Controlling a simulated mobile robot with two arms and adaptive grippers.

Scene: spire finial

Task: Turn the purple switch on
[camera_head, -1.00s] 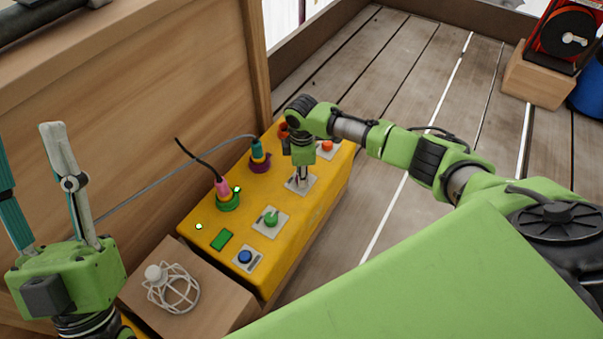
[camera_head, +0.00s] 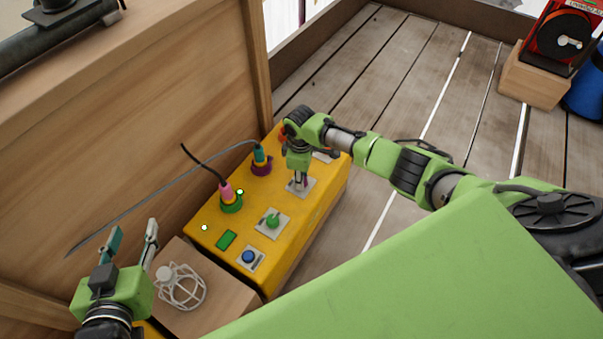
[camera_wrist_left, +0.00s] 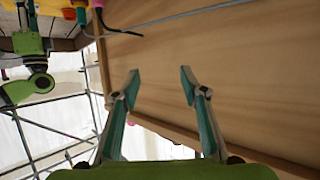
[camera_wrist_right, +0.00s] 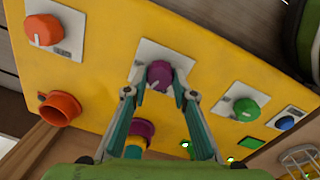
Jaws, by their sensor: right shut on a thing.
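The purple switch (camera_wrist_right: 159,74) is a round knob on a pale square plate (camera_wrist_right: 181,56) of the yellow panel (camera_wrist_right: 215,65). In the right wrist view it sits between the fingertips of my right gripper (camera_wrist_right: 160,90), which is shut on it. In the head view my right gripper (camera_head: 299,183) points down at the panel and covers most of the knob. My left gripper (camera_head: 133,244) is open and empty at the lower left, near the wooden wall. It also shows open in the left wrist view (camera_wrist_left: 158,82).
The panel also bears a green knob (camera_wrist_right: 246,108), an orange knob (camera_wrist_right: 43,29), a blue button (camera_head: 248,257) and plugged cables (camera_head: 226,190). A caged lamp (camera_head: 180,288) is on a wooden box beside it. The plank floor (camera_head: 440,90) to the right is mostly clear.

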